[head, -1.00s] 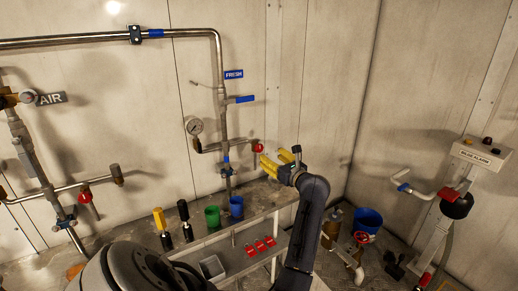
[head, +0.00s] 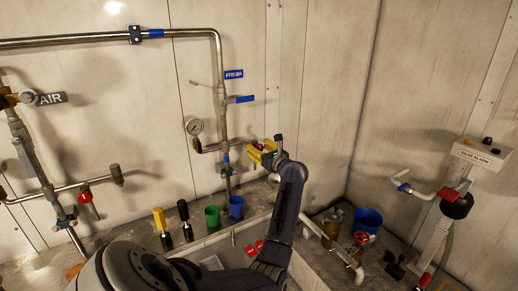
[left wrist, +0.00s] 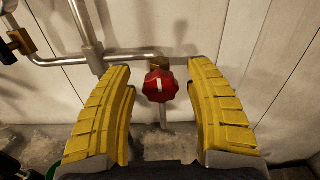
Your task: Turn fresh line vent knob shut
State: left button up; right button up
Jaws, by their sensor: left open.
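The fresh line vent knob (left wrist: 160,86) is a red, lobed knob with a white mark, on a brass fitting at the end of a short side pipe. In the left wrist view it sits between and beyond the two yellow fingers, apart from both. In the head view the knob (head: 259,147) shows as a small red spot by the fingers. My left gripper (left wrist: 163,100) is open and empty, facing the knob; it also shows in the head view (head: 262,154). The blue FRESH sign (head: 234,74) marks the line above. My right gripper is not in view.
A pressure gauge (head: 194,127) stands on the same side pipe, left of the knob. A blue-handled valve (head: 244,99) is above. Wall space right of the knob is clear.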

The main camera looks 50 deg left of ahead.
pick_arm(q)
grip_shut()
dwell(0.4)
jog(key=shift+m, duration=0.4)
grip_release()
jog(key=s+d, duration=0.1)
jog(key=d, duration=1.1)
jog(key=shift+s, duration=0.4)
